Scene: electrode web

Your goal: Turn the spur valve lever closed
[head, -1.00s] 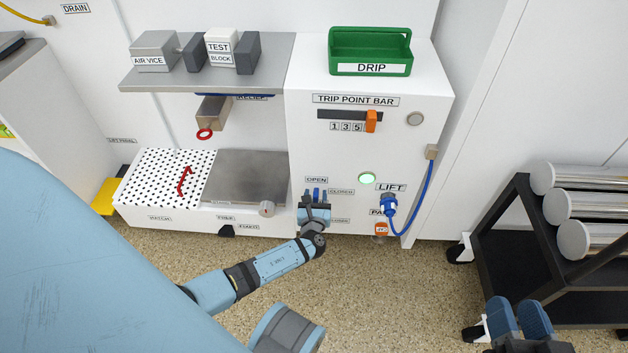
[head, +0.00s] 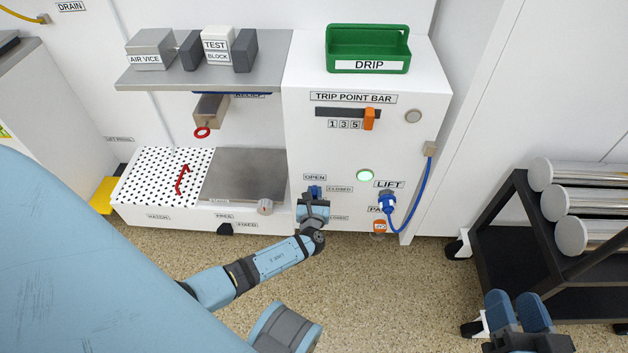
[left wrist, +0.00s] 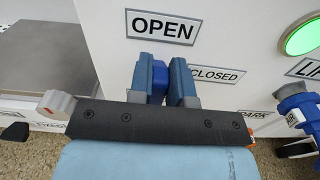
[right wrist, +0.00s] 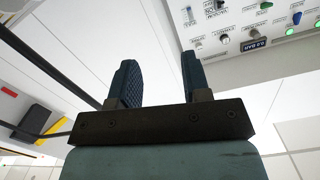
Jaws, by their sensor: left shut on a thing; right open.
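The blue spur valve lever (head: 314,191) is on the white cabinet front. In the left wrist view the lever (left wrist: 158,82) sits below the OPEN label (left wrist: 162,26) and left of the CLOSED label (left wrist: 216,74). My left gripper (head: 314,200) is shut on the lever, with a finger on either side of it (left wrist: 161,78). The fingers and palm hide the lever's base and part of its handle. My right gripper (head: 518,312) is open and empty at the lower right, far from the lever; its spread fingers show in the right wrist view (right wrist: 156,78).
Right of the lever are a lit green button (head: 365,175) and a blue plug (head: 387,201) with a cable under the LIFT label. A grey knob (head: 265,207) is to the left. A black rack (head: 510,235) with metal rolls stands at the right. The floor before the cabinet is clear.

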